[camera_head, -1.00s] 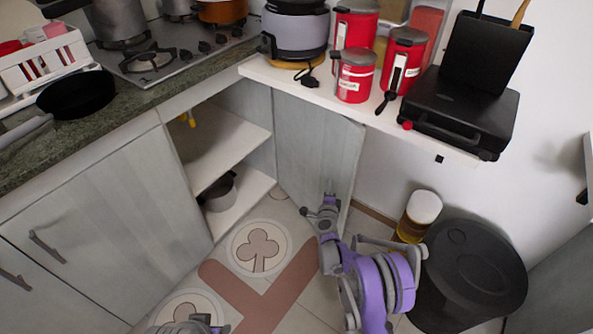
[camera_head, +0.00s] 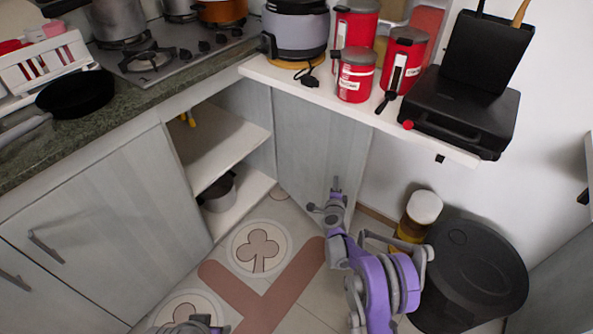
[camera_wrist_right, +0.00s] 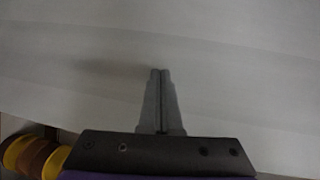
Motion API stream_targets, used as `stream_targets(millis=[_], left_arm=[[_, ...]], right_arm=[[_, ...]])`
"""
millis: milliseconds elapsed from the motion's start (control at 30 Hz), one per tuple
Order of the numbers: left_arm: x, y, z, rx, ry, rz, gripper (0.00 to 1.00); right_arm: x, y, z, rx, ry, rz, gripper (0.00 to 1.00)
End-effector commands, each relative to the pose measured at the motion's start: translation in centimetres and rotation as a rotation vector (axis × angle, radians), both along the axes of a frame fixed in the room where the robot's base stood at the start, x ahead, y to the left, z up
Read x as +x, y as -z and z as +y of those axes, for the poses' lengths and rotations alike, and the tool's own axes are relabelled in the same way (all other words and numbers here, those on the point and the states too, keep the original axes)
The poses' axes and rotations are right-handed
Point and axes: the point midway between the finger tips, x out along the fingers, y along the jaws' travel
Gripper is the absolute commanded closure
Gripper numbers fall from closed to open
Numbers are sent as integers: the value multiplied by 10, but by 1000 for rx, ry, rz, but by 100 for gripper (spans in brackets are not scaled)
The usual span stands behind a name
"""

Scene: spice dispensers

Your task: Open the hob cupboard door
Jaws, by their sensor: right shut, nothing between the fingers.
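The hob cupboard door (camera_head: 318,140) is a grey wood-grain panel, swung wide open under the white shelf. The cupboard (camera_head: 222,140) beneath the hob is open to view, with an inner shelf. My right gripper (camera_head: 336,184) is shut and empty, at the lower part of the door near its free edge. In the right wrist view its closed fingertips (camera_wrist_right: 160,72) point at a pale grey surface that fills the picture; whether they touch it I cannot tell. A grey part of my left arm shows at the bottom edge; its fingers cannot be made out.
A pot (camera_head: 219,192) stands on the cupboard's lower board. A jar with a white lid (camera_head: 424,208) and a black round bin (camera_head: 473,275) stand right of my right arm. The white shelf (camera_head: 390,125) overhangs the door. The tiled floor before the cupboard is clear.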

Motion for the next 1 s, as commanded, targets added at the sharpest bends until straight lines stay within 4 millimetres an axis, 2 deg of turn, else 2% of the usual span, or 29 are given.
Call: stream_targets(millis=[133, 567, 1000], left_arm=[[0, 1, 0, 0, 0, 0, 50], [0, 1, 0, 0, 0, 0, 50], [0, 1, 0, 0, 0, 0, 50]], right_arm=[[4, 0, -6, -1, 2, 0, 100], [6, 0, -8, 0, 1, 0, 100], [20, 0, -23, 1, 1, 0, 100]])
